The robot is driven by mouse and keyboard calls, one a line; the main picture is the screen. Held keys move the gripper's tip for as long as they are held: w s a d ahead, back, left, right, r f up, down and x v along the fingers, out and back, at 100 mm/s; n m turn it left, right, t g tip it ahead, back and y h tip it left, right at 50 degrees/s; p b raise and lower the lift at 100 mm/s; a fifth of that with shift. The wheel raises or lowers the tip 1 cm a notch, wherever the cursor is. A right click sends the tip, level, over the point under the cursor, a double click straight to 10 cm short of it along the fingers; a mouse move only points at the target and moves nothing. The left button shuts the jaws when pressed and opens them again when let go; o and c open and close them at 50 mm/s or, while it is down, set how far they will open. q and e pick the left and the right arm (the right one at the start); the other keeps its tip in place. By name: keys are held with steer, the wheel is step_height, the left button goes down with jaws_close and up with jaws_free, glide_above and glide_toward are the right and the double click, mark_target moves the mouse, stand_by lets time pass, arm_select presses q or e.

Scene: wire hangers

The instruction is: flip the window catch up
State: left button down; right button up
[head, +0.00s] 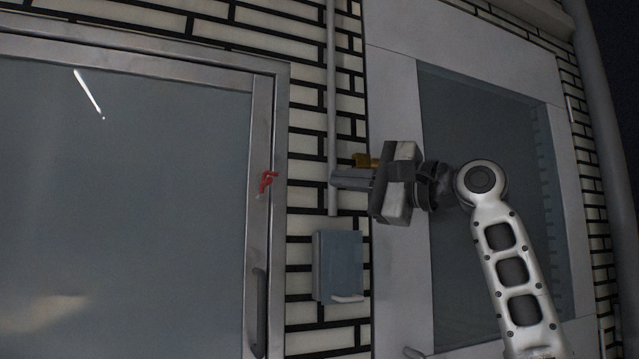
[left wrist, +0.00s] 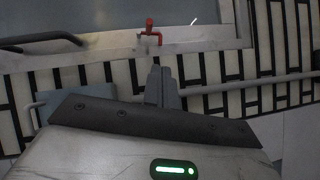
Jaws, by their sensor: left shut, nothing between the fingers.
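A small red catch (head: 266,181) is on the right-hand metal frame of the large window (head: 120,200) at the left in the head view. It also shows at the top of the left wrist view (left wrist: 150,31), ahead of the fingertips. It is too small to tell its exact position. My left gripper (head: 334,179) is shut and empty, with its fingers pointing left toward the catch. Its tips are in front of the brick wall strip, apart from the catch and to its right. The shut fingers show in the left wrist view (left wrist: 160,78). My right gripper is not in view.
A grey-blue box (head: 338,265) hangs on the tiled wall below my gripper. A vertical pipe (head: 331,100) runs down beside the fingertips. A dark handle (head: 259,310) is on the window frame below the catch. A yellow piece (head: 362,160) shows just behind my gripper.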

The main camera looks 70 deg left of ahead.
arm_select(q)
steer(key=shift+v, duration=1.4)
